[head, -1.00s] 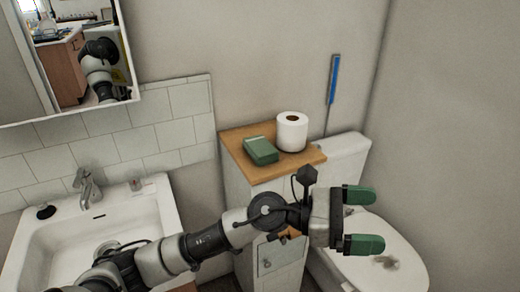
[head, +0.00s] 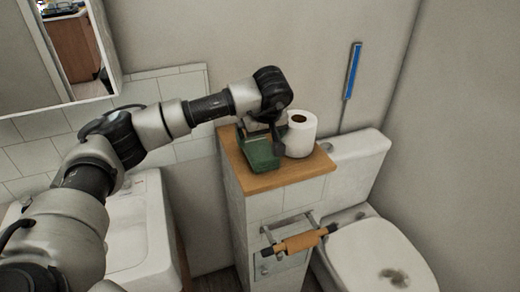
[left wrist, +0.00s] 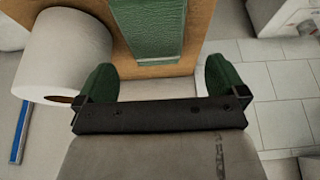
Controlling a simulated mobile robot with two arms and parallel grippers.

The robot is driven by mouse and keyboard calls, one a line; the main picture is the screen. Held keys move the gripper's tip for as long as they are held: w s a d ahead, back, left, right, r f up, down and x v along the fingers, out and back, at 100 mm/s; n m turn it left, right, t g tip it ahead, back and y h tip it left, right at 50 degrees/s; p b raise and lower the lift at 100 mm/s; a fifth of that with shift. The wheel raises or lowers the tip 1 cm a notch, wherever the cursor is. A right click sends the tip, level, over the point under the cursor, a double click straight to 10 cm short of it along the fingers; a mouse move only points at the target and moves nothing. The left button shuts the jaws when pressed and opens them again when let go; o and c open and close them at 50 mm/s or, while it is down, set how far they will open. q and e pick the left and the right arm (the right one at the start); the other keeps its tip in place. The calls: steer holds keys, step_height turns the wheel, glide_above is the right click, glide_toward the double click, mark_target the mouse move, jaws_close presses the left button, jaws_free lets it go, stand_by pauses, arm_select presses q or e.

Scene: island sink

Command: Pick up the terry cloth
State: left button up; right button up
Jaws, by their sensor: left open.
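In the left wrist view the cloth (left wrist: 153,28) shows at the top, beyond and between my fingers. My left gripper (head: 263,137) points down over the cloth, partly hiding it in the head view. In the left wrist view my left gripper (left wrist: 160,80) has its two green fingers wide apart, with nothing between the tips. I cannot tell the exact height above the cloth. My right gripper is in neither view.
A white paper roll (head: 300,134) stands on the wooden top (head: 289,178), close beside the cloth and gripper. A toilet (head: 378,250) is at the right, with a blue-handled brush (head: 352,72) behind. A sink (head: 135,235) is at the left. The wall is behind.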

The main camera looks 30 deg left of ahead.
mark_target(259, 148)
arm_select(q)
steer(key=shift+w+a+f, duration=0.15)
steer(key=shift+f, duration=0.4)
steer(key=shift+w+a+f, duration=0.1)
steer(key=shift+w+f, duration=0.1)
steer(key=shift+f, duration=0.1)
steer(key=x, duration=0.1)
steer(key=p+x, duration=0.1)
steer(key=x, duration=0.2)
steer(key=shift+d+f+p, duration=0.25)
steer(key=shift+p, duration=0.05)
steer(key=shift+w+a+f, duration=0.15)
steer(key=shift+f, duration=0.3)
steer(key=shift+r, duration=0.1)
steer(key=c, duration=0.8)
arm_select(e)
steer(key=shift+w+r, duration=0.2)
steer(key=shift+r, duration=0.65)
